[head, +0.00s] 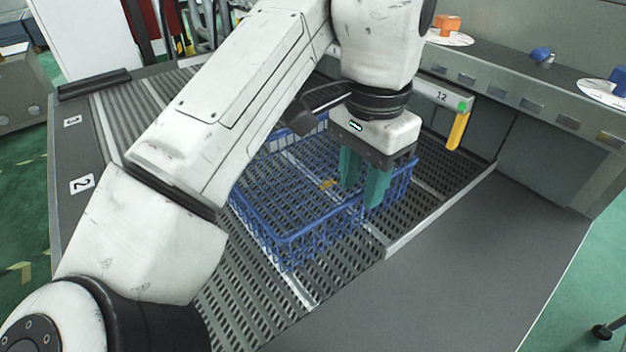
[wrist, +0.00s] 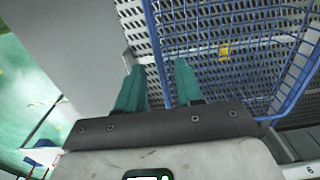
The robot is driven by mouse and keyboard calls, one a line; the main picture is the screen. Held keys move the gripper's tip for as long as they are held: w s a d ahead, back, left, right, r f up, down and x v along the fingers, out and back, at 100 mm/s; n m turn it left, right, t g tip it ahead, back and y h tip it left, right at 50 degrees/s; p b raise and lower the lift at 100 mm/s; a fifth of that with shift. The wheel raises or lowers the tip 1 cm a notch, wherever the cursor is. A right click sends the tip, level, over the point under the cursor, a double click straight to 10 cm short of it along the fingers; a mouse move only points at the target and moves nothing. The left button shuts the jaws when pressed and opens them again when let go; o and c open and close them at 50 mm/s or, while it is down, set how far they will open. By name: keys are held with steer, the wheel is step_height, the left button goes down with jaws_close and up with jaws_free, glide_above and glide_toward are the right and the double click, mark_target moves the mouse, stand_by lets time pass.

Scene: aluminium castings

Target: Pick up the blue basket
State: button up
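The blue basket (head: 287,241), made of open wire, stands upright on the slatted grey surface under my arm. In the wrist view its near side wall (wrist: 153,40) runs between my two green fingers. My gripper (head: 361,194) is open at the basket's right side. In the wrist view my gripper (wrist: 159,66) has one finger outside the wall and one inside, with a gap between them. I cannot tell whether either finger touches the wire. My arm hides part of the basket's left and back.
A small yellow item (head: 327,184) shows inside the basket's outline. A yellow-orange handle (head: 458,131) hangs by the label 12 at the right. A grey shelf behind carries an orange part (head: 449,24) and blue parts (head: 541,54). The smooth grey tabletop (head: 470,260) at the front right is clear.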

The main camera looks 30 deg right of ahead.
mark_target(354, 231)
steer(key=shift+f+p, duration=0.4)
steer(key=shift+f, duration=3)
steer(key=shift+c, duration=0.2)
jaws_close()
